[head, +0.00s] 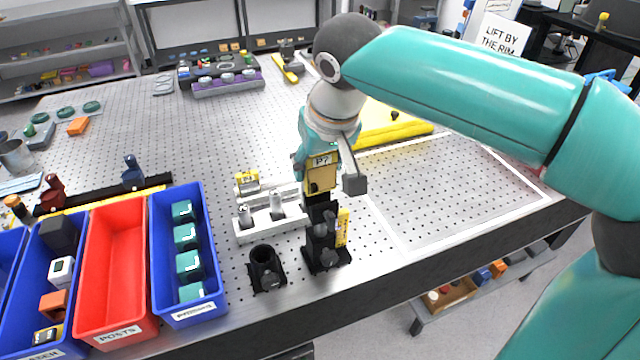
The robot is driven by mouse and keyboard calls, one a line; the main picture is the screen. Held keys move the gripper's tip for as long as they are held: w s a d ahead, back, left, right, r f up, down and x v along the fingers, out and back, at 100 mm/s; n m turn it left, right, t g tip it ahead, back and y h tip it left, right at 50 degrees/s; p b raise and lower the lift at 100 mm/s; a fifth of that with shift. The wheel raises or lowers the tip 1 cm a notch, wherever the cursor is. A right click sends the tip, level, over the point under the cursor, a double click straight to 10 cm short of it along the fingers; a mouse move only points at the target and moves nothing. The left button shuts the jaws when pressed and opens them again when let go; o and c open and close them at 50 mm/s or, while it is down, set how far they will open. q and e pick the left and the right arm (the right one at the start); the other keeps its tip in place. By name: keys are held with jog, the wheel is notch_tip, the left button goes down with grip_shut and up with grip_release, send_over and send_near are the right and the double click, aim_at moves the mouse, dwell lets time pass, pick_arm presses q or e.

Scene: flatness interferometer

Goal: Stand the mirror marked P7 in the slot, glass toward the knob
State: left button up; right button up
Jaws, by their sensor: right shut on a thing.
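The mirror marked P7 (321,173) is a yellow block with a pale label on its upper part. It is held upright by my right gripper (336,178), whose grey finger shows at its right side. The gripper comes down from above and hides part of the block's back. A black mount (322,247) stands directly below, with a yellow tag (342,228) on its right side and a grey knob-like part low on its front. I cannot tell whether the mirror touches the mount. The slot and the glass face cannot be made out. My left gripper is out of view.
A black cup-like holder (265,270) stands left of the mount. A white base with metal posts (272,222) is just behind. Blue and red bins (112,275) line the front left. A yellow plate (395,128) lies behind the arm. The perforated table is clear at right.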

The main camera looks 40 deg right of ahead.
aim_at(318, 182)
jog(key=shift+f, duration=2.05)
jog(key=shift+f+b, duration=0.2)
jog(key=shift+b, duration=0.15)
jog(key=o, duration=1.2)
jog(key=shift+r, duration=0.1)
jog(key=shift+r, duration=0.25)
jog(key=p+v, duration=0.1)
jog(key=v, duration=1)
jog(key=shift+s+r, duration=0.3)
jog(key=shift+r, duration=0.05)
